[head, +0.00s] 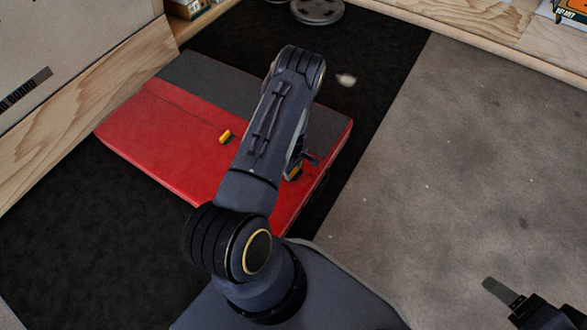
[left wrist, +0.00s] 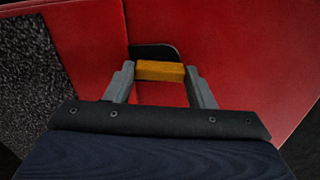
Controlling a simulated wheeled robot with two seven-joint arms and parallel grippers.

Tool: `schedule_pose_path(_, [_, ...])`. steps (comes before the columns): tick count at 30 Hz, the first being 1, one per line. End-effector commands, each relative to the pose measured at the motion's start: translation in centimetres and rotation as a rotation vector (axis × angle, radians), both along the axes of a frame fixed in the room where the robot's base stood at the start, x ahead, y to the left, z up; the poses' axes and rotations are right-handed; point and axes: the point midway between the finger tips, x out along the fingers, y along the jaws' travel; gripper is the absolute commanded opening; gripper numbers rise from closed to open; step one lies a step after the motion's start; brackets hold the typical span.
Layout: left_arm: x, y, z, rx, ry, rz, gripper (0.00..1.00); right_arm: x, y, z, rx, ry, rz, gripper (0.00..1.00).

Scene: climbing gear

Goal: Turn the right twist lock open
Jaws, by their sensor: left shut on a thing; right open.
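The red case (head: 160,150) with a dark grey panel lies flat on a black mat. The left twist lock (head: 225,136), a small yellow bar, sits on its red part. The right twist lock (head: 294,174) is partly hidden by my left arm. In the left wrist view its yellow bar (left wrist: 160,71) lies crosswise between the two fingers, with a dark plate (left wrist: 153,51) behind it. My left gripper (head: 302,163) is shut on this bar, and its fingers show in the left wrist view (left wrist: 160,77). My right gripper (head: 501,291) is open and empty at the lower right, partly out of frame.
The black mat (head: 375,65) surrounds the case, with bare grey floor (head: 440,160) to the right. Wooden boards (head: 90,100) edge the left and the back. A dark round plate (head: 317,10) lies behind the case. A small pale lump (head: 346,80) lies near the case's far right.

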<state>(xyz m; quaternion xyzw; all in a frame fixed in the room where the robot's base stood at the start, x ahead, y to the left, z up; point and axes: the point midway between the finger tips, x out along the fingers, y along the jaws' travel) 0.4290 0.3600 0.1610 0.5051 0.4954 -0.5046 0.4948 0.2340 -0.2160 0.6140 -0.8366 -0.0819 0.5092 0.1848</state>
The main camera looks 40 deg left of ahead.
Motion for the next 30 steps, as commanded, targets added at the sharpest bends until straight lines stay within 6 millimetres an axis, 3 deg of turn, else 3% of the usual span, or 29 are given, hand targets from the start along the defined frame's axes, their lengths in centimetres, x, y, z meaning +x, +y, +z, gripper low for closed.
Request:
schedule_pose_path(11, [0.05,-0.03,0.02,0.0,-0.001,0.133,0.26,0.0,0.01,-0.19,0.0,0.0,0.0,0.71])
schedule_pose_path(26, [0.04,-0.03,0.02,-0.001,-0.001,0.149,0.26,0.0,0.0,-0.2,0.0,0.0,0.0,0.71])
schedule_pose_path(27, [0.04,-0.03,0.02,-0.001,-0.001,0.149,0.54,0.0,0.0,-0.2,0.0,0.0,0.0,0.71])
schedule_pose_path(30, [0.03,-0.02,0.02,0.0,-0.001,0.148,0.67,0.0,0.0,-0.2,0.0,0.0,0.0,0.71])
